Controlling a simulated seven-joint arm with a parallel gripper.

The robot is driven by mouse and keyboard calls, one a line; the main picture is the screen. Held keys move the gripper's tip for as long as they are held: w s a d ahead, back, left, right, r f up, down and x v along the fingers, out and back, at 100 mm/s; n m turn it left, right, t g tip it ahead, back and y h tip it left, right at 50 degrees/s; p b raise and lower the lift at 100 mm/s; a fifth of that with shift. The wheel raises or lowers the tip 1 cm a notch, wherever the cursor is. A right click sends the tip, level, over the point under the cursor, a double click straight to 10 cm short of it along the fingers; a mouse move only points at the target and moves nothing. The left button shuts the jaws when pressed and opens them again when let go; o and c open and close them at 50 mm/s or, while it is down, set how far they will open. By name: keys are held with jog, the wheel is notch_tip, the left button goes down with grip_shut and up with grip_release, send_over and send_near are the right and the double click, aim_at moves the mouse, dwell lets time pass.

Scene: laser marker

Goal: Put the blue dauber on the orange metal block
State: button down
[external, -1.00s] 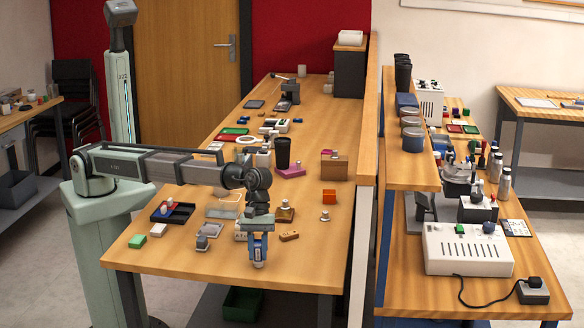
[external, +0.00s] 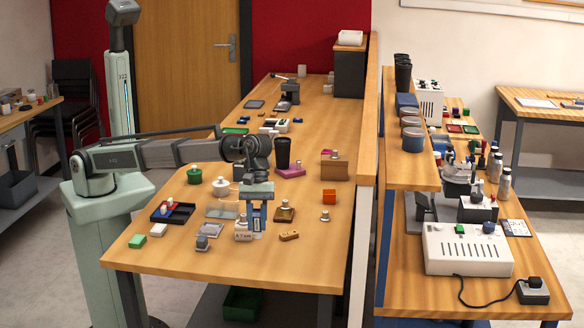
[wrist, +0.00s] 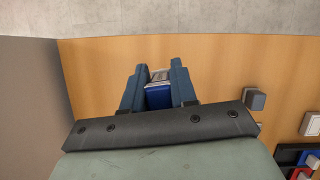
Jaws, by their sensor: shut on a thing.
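The orange metal block (external: 329,196) is a small bright orange cube on the right side of the long wooden table, its top bare. My gripper (external: 257,229) is to the left of it and nearer the front, over the table among small objects. In the wrist view my gripper (wrist: 158,80) is shut on a blue thing with a pale end, the blue dauber (wrist: 158,97). In the external view the dauber is largely hidden between my fingers. The orange block does not show in the wrist view.
A small knobbed metal piece (external: 325,216) stands just in front of the orange block. A knobbed brown block (external: 284,213) and a small wooden piece (external: 289,236) lie between my gripper and it. A larger brown box (external: 335,168) and a black cup (external: 283,152) stand behind.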

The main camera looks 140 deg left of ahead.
jog(key=shift+s+a+r, duration=0.1)
jog(key=shift+a+r, duration=0.1)
jog(key=s+a+n, duration=0.1)
jog(key=s+a, duration=0.2)
jog(key=a, duration=0.4)
jog(key=s+a+n+y, duration=0.1)
jog(key=s+a, duration=0.2)
jog(key=a, duration=0.4)
jog(key=s+a+n, duration=0.1)
jog(key=s+a, duration=0.2)
jog(key=a, duration=0.4)
notch_tip(320, 180, up, 3)
jog(key=n+y, duration=0.2)
jog(key=n, duration=0.2)
send_over(331, 192)
jog(key=shift+t, duration=0.5)
jog(key=shift+w+d+f, duration=0.1)
jog(key=shift+f, duration=2.1)
jog(key=shift+d+f, duration=0.1)
jog(key=shift+f, duration=2.1)
jog(key=shift+f, duration=0.15)
jog(key=c, duration=0.9)
grip_release()
jog(key=v, duration=1.2)
jog(key=shift+a, duration=0.15)
